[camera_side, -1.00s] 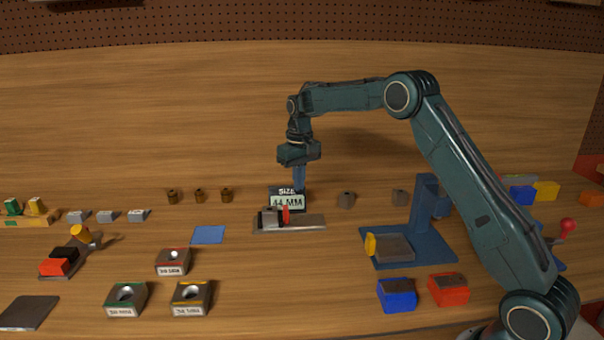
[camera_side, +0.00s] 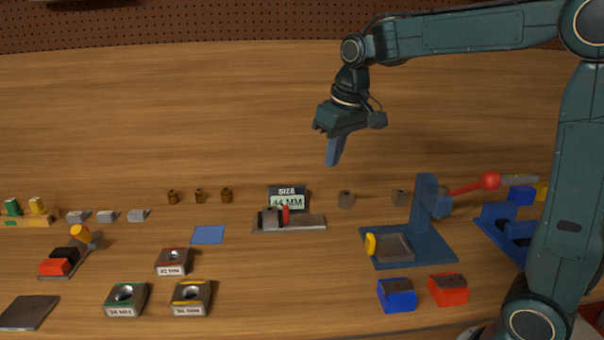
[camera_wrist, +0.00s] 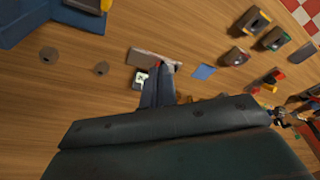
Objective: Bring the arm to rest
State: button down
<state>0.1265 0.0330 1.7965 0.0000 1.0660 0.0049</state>
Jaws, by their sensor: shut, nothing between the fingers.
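My gripper (camera_side: 333,152) hangs in the air above the middle of the bench, its blue fingers closed together and tilted a little. It holds nothing. In the wrist view the shut fingers (camera_wrist: 158,84) point toward the sliding gauge. The gauge (camera_side: 304,222), a grey bar with a red part, lies on the bench below and left of my gripper. A display (camera_side: 287,198) reading "SIZE 44 MM" stands just behind it.
A blue press (camera_side: 420,240) with a red-knobbed lever stands to the right. Blue (camera_side: 397,294) and red (camera_side: 448,289) blocks sit in front of it. Marked ring blocks (camera_side: 191,297) and a blue pad (camera_side: 208,234) lie left. The air around my gripper is clear.

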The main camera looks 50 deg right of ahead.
jog(key=s+a+f+t, duration=0.1)
jog(key=s+a, duration=0.1)
jog(key=s, duration=0.9)
jog(key=s+a+f+n+t, duration=0.1)
jog(key=s+a+f, duration=0.1)
jog(key=s, duration=0.8)
jog(key=shift+s+a+f+n+t, duration=0.3)
jog(key=shift+s+a+t, duration=0.1)
jog(key=shift+a, duration=0.1)
